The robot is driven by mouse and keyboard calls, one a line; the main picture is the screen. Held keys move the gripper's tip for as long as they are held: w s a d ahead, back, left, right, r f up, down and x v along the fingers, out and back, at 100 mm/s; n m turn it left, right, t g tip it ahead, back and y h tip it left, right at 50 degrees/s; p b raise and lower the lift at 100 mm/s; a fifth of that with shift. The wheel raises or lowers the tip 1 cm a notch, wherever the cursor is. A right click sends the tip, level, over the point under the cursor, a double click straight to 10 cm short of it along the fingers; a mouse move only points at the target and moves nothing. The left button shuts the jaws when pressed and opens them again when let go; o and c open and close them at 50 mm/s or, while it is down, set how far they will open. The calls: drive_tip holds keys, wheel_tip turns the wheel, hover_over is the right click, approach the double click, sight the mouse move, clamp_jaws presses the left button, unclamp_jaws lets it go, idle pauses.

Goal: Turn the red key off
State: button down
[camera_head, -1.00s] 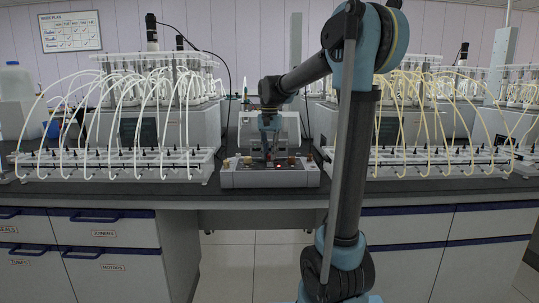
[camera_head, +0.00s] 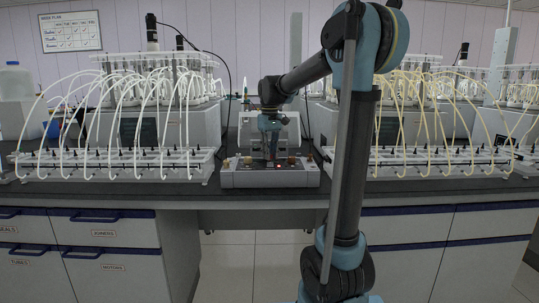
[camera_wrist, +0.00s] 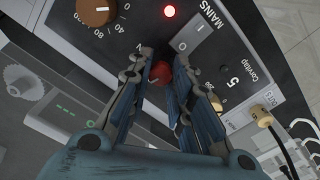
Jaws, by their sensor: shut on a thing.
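A red lamp (camera_wrist: 169,11) beside the MAINS label is lit. In the head view my gripper (camera_head: 269,157) points down at the control box (camera_head: 240,181) on the bench; the key is too small to make out there.
An orange-brown knob (camera_wrist: 95,10) with a number scale is left of the lamp. A yellowish plug with a cable (camera_wrist: 262,116) is at the box's right side. Tube racks stand left (camera_head: 110,170) and right (camera_head: 430,165) of the box on the dark bench.

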drive_tip(key=shift+w+n, duration=0.15)
drive_tip(key=shift+n, duration=1.45)
drive_tip(key=c, duration=1.4)
unclamp_jaws()
wheel_tip(320, 180, up, 12)
drive_tip(key=shift+f, duration=0.1)
